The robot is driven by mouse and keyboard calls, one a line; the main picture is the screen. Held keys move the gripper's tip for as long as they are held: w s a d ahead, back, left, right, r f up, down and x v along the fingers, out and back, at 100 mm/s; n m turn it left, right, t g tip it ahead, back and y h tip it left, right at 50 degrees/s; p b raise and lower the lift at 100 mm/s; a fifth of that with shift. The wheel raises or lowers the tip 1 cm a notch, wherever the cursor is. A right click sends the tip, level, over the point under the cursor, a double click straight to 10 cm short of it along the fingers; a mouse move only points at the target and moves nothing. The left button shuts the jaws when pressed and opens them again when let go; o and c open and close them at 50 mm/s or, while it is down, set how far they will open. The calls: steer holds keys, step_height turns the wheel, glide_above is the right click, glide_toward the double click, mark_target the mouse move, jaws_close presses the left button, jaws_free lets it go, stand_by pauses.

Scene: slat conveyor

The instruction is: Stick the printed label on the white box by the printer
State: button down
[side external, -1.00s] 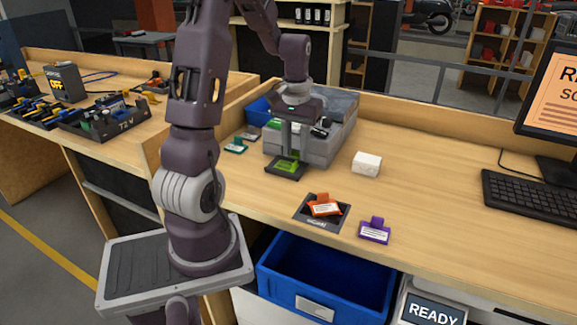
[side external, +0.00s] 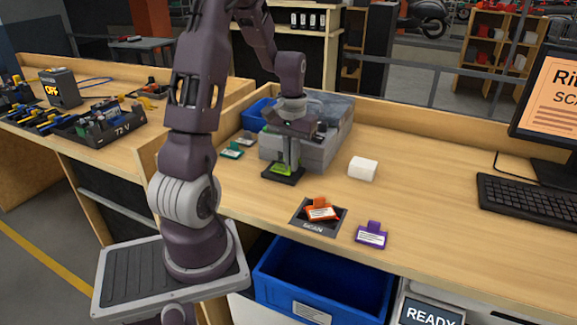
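A small plain white box (side external: 363,168) sits on the wooden bench, right of a grey box-shaped unit (side external: 330,143) that may be the printer. My gripper (side external: 290,168) points down just in front of that unit. Its fingertips are low over a lime-green tag (side external: 281,169) on a small black pad (side external: 283,178). The fingers partly hide the tag, and I cannot tell whether they grip it. No plain printed label sheet can be made out; an orange tag (side external: 321,212) and a purple tag (side external: 371,235) carry white printed panels.
The orange tag lies on a dark pad marked SCAN (side external: 313,229). A green tag (side external: 232,152) lies left of the gripper. A blue bin (side external: 325,280) is below the bench edge. A keyboard (side external: 530,205) and monitor stand right. The bench between white box and keyboard is clear.

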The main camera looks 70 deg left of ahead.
step_height(320, 180, up, 14)
steer(key=r, duration=0.1)
glide_above(372, 164)
steer(key=shift+w+f, duration=0.1)
steer(key=shift+f, duration=6.1)
steer(key=shift+d+f, duration=0.1)
steer(key=shift+f, duration=0.45)
steer(key=c, duration=1.2)
jaws_free()
